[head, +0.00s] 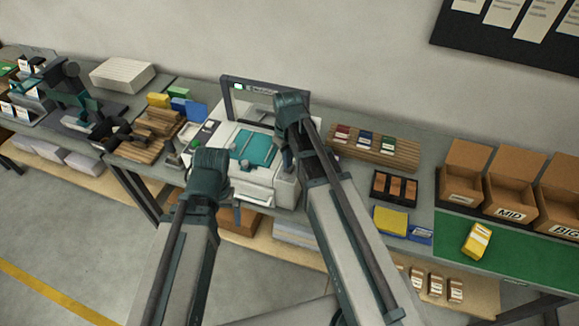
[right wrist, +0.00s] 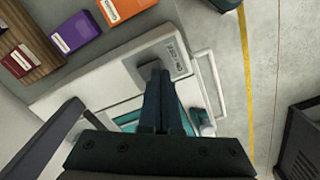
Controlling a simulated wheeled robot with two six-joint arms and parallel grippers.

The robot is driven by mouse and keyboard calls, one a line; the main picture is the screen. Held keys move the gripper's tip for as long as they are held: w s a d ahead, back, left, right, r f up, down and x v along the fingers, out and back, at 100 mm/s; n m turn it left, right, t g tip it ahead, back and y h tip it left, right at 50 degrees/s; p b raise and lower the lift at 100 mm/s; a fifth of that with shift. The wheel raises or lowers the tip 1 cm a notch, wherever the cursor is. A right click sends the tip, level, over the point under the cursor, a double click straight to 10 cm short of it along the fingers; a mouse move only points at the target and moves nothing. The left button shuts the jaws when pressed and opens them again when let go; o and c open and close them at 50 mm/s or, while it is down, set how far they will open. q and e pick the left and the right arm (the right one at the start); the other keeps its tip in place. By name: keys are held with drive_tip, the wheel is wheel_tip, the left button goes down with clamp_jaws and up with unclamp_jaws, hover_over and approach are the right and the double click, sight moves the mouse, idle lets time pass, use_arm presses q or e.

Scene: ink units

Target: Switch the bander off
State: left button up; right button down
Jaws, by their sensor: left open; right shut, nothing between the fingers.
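The bander (head: 255,190) is a white machine with a teal top and a dark arch, on the bench in the head view. A small green light shows on the arch. In the right wrist view its light grey panel (right wrist: 172,55) carries small lettering that I cannot read surely. My right gripper (head: 287,163) is over the machine's right part. In the right wrist view its shut, empty fingers (right wrist: 158,75) cover part of the panel; contact cannot be told. My left gripper (head: 208,172) is open at the machine's front left, its fingertips mostly hidden.
A wooden rack (head: 372,149) with coloured packs and a dark tray (head: 394,188) stand to the right. Cardboard boxes (head: 510,185) stand farther right beside a green mat (head: 500,236). Wood stacks (head: 150,135) and small coloured boxes crowd the left. The floor in front is clear.

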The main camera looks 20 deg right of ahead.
wheel_tip(320, 180, down, 3)
drive_tip(key=b, duration=0.2)
drive_tip(key=shift+r+b, duration=0.2)
drive_tip(key=shift+b, duration=0.1)
drive_tip(key=shift+s, duration=0.15)
drive_tip(key=shift+s+a, duration=0.15)
drive_tip(key=shift+s, duration=0.05)
drive_tip(key=shift+w+r+p, duration=0.2)
drive_tip(key=shift+r+p, duration=0.3)
drive_tip(key=shift+p, duration=0.05)
wheel_tip(320, 180, up, 6)
drive_tip(key=p, duration=0.6)
drive_tip(key=shift+w, duration=0.1)
drive_tip(key=shift+f, duration=0.1)
